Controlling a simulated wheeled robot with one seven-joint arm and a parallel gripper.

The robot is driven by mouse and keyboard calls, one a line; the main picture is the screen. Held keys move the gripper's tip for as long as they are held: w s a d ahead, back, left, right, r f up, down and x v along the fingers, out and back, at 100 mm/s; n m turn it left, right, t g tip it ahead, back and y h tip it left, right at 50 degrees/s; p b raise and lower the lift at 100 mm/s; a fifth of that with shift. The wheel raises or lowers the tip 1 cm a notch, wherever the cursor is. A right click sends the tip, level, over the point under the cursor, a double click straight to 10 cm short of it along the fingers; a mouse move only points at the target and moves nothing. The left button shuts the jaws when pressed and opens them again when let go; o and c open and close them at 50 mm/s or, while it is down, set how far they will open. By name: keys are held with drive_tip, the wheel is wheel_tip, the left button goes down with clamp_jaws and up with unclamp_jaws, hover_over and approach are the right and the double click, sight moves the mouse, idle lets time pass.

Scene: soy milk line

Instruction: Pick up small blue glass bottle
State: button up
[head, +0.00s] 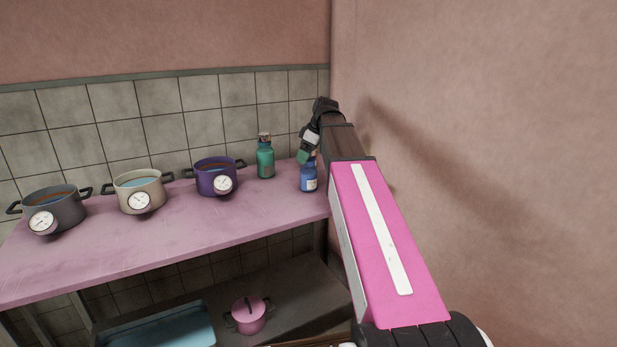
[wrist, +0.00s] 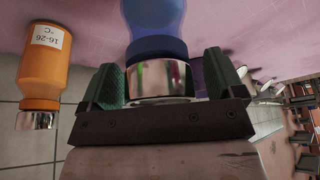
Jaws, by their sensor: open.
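The small blue glass bottle (head: 309,180) stands upright at the right end of the pink tabletop, its upper part hidden by my gripper (head: 307,154). In the wrist view, which is upside down, the blue bottle (wrist: 153,20) has a shiny metal cap (wrist: 160,78). My gripper (wrist: 160,85) is open, with its green fingers on either side of that cap. A gap shows on the left side of the cap; on the right, contact is hard to judge.
An orange bottle (wrist: 41,80) with a metal cap stands close beside the blue one. A green bottle (head: 265,158) and purple, cream and grey pots stand along the pink tabletop (head: 150,245). The wall (head: 480,150) is close on the right. A pink pot (head: 249,316) sits below.

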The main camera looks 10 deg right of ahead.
drive_tip(key=c, duration=1.6)
